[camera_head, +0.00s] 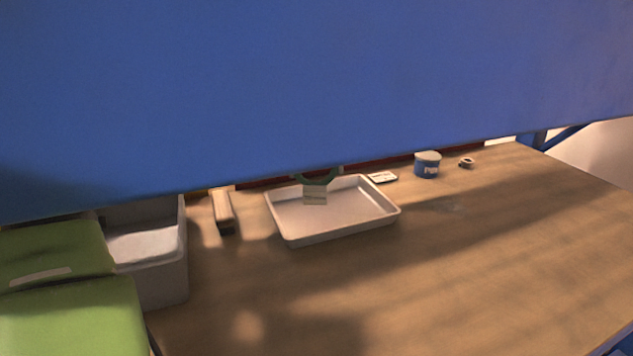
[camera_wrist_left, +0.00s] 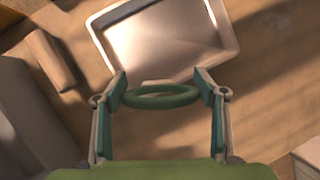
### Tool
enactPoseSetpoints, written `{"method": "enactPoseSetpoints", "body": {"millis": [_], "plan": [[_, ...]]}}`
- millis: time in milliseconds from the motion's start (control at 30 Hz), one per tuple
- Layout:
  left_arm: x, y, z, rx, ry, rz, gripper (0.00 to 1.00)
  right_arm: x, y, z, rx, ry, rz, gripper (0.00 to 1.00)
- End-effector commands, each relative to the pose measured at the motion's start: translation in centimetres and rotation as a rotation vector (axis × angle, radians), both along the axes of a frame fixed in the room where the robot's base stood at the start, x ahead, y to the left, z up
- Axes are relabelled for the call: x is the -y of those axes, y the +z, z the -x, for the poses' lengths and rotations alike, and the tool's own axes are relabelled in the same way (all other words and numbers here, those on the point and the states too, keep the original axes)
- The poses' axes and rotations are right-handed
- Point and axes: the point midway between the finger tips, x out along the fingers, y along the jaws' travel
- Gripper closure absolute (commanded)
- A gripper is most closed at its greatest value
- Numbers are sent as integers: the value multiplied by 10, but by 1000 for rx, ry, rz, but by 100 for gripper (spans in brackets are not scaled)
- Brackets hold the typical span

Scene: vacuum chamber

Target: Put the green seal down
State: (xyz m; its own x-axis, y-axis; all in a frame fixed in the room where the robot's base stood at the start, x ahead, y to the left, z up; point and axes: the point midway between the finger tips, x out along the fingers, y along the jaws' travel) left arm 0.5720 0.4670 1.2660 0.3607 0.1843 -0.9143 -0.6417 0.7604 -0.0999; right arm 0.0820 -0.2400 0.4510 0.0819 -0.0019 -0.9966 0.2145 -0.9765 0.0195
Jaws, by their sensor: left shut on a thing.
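The green seal (camera_wrist_left: 162,103) is a ring, seen whole in the left wrist view. My left gripper (camera_wrist_left: 162,86) is shut on it, with one teal finger against each outer side of the ring. The ring is in front of a shallow pale tray (camera_wrist_left: 104,41), whose inside looks empty in that view. In the head view a dark green curved piece (camera_head: 318,178) shows just under the blue panel, over the tray's back edge (camera_head: 290,241). It looks like the seal, but most of the gripper is hidden there. My right gripper is in neither view.
A large blue panel (camera_head: 320,80) covers the upper head view. On the wooden table are a wooden block (camera_head: 223,212), a grey bin (camera_head: 165,280), a white card (camera_head: 382,177), a blue tin (camera_head: 427,168) and a small ring-like item (camera_head: 467,163). The table's front right is clear.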

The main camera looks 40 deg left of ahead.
Motion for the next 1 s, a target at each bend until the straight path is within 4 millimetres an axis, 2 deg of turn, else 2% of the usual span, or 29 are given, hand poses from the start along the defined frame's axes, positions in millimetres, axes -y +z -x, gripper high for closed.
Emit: {"method": "enactPoseSetpoints", "body": {"millis": [33, 100, 267, 567, 700, 800, 1000], "plan": [[-7, -4, -7, -5, 2, 0, 60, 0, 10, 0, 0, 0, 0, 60], [-14, -23, -15, -7, 1, 0, 60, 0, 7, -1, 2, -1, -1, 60], [-27, -46, -31, -3, 1, -1, 60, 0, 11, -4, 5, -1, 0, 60], [-35, -61, -41, -1, 0, -2, 60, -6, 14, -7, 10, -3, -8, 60], [-35, -85, -42, -2, -2, -1, 60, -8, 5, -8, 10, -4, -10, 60], [-35, -94, -42, 0, -2, -1, 60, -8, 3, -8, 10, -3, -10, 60], [-35, -92, -42, 0, -2, -1, 60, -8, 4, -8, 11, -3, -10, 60]]}}
